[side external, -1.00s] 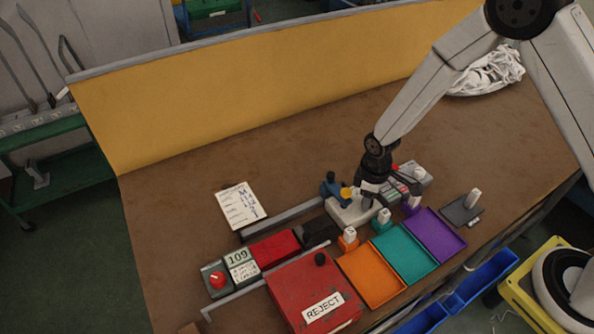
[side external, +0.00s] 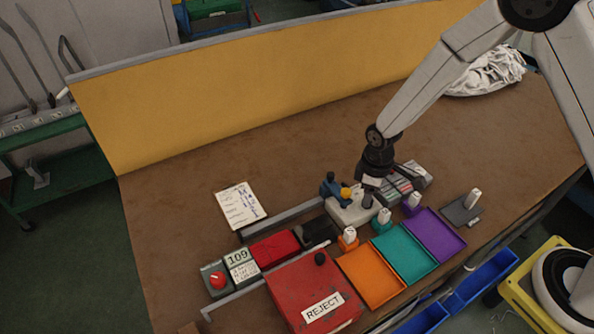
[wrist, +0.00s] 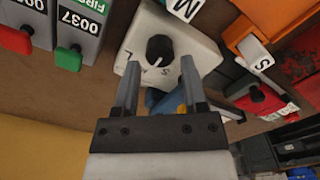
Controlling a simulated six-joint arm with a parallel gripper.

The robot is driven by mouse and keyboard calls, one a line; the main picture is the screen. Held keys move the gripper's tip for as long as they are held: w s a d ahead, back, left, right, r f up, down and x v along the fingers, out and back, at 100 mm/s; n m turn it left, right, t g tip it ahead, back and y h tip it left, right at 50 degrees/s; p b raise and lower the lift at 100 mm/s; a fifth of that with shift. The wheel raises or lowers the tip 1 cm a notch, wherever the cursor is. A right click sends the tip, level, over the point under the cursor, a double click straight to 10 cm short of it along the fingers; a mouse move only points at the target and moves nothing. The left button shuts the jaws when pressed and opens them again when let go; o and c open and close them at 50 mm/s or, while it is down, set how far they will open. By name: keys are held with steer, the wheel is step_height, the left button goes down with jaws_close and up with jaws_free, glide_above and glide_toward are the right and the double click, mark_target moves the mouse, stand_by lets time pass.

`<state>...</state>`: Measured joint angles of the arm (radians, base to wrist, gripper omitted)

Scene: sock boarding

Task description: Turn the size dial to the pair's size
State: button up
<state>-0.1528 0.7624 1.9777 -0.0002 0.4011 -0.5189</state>
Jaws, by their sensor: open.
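The size dial is a black knob (wrist: 160,49) on a pale base plate (wrist: 205,50), with letters printed beside it; an L and an S are faintly readable in the wrist view. In the side view the dial (side external: 367,201) stands upright just below my gripper (side external: 371,182). My gripper (wrist: 158,70) is open in the wrist view, its two fingers apart on either side of the knob's near side, with no contact visible. Which letter the knob points to is unclear. A white card (side external: 241,206) with handwriting, including what looks like an M, lies at left.
A blue fixture with a yellow knob (side external: 346,193) stands close left of the dial. Grey counter boxes (side external: 412,176) are close right. Orange (side external: 372,277), teal (side external: 405,254) and purple (side external: 435,235) trays and a red REJECT box (side external: 310,290) lie in front.

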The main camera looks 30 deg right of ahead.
steer(key=shift+r, duration=2.9)
steer(key=shift+r, duration=0.1)
steer(key=shift+s+d+r, duration=0.3)
steer(key=shift+r, duration=0.1)
steer(key=s+d+r+m+t, duration=0.1)
steer(key=s+d+r+m, duration=0.1)
steer(key=s+r+m, duration=0.1)
steer(key=s+d+r+m+t, duration=0.1)
steer(key=s+d+r+m, duration=0.2)
steer(key=s, duration=0.4)
steer(key=shift+s+d+r+m+t, duration=0.3)
steer(key=shift+s+r+m, duration=0.1)
steer(key=shift+r+m, duration=0.45)
